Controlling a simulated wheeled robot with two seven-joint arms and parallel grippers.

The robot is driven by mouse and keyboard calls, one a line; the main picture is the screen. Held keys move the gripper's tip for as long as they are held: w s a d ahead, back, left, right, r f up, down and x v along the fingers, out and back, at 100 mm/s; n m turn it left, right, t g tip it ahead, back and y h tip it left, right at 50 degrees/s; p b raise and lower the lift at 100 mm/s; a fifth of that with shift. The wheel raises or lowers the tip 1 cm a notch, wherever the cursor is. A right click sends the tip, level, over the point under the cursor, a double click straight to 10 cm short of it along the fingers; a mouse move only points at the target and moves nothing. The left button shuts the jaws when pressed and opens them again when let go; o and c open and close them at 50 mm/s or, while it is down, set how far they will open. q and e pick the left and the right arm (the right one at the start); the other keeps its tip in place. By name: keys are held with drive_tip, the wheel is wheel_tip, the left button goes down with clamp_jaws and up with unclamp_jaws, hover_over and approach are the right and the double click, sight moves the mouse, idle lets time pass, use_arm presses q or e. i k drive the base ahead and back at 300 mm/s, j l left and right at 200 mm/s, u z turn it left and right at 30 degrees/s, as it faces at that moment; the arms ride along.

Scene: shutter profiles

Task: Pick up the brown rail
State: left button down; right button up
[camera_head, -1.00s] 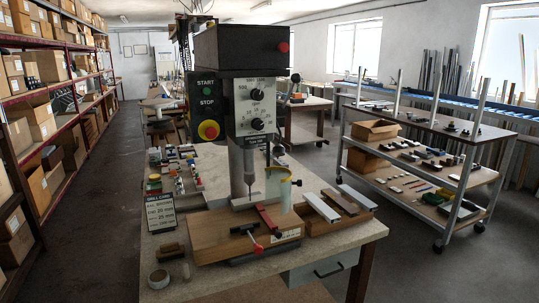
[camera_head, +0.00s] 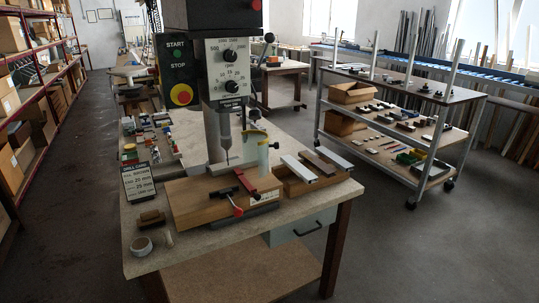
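The brown rail (camera_head: 320,163) lies in a wooden box (camera_head: 313,187) on the right part of the workbench. A white rail (camera_head: 298,169) lies to its left and a grey rail (camera_head: 334,159) to its right. The rails lie side by side and slant from the back left to the front right. Neither of my grippers shows in this view.
The drill press (camera_head: 229,72) stands on the workbench (camera_head: 205,263), with a wooden block and red clamp under its bit. A sign (camera_head: 138,181) and a tape roll (camera_head: 141,245) are at the left. A wheeled cart (camera_head: 395,135) stands at the right. Floor is clear between them.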

sight(318, 164)
drive_tip(key=i+l, duration=0.15)
drive_tip(key=l, duration=0.2)
drive_tip(key=i+l, duration=0.35)
drive_tip(key=l, duration=0.3)
drive_tip(key=i+l+u, duration=0.1)
drive_tip(key=l, duration=0.25)
drive_tip(key=i+l, duration=0.2)
drive_tip(key=l, duration=0.15)
drive_tip(key=i+l, duration=0.15)
drive_tip(key=l, duration=0.2)
